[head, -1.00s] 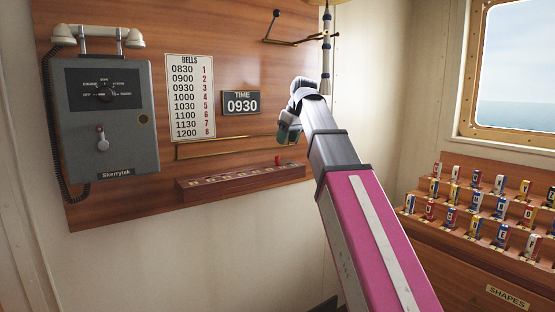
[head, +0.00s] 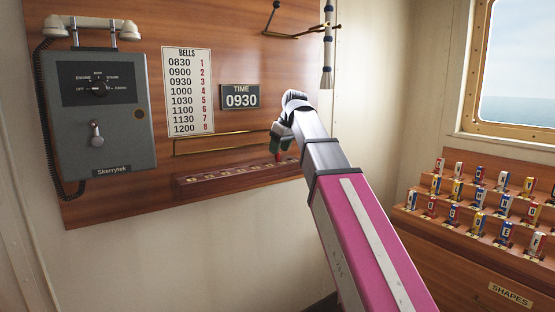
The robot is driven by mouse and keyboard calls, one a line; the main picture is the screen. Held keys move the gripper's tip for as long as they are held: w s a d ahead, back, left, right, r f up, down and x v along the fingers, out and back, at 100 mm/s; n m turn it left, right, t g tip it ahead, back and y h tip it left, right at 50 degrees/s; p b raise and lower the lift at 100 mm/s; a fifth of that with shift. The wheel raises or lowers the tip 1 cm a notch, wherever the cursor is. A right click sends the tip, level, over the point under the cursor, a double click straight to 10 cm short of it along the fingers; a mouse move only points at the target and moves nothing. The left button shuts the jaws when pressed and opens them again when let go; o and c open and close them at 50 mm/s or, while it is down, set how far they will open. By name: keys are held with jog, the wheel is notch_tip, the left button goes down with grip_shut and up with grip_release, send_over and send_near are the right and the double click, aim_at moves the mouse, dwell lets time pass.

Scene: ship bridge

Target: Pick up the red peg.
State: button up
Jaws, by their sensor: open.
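The red peg (head: 278,157) stands at the right part of a narrow wooden ledge (head: 230,182) with a row of holes, low on the wall panel. Only a small part of the peg shows. My arm covers the right end of the ledge.
A grey telephone box (head: 98,110) hangs at the left. A bells chart (head: 187,92), a time sign (head: 240,97) and a brass rail (head: 220,145) are on the panel. A stepped rack (head: 440,223) of coloured flag blocks stands at the right.

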aim_at(278, 160)
jog(key=shift+x, duration=1.5)
grip_shut()
jog(key=shift+r, duration=0.2)
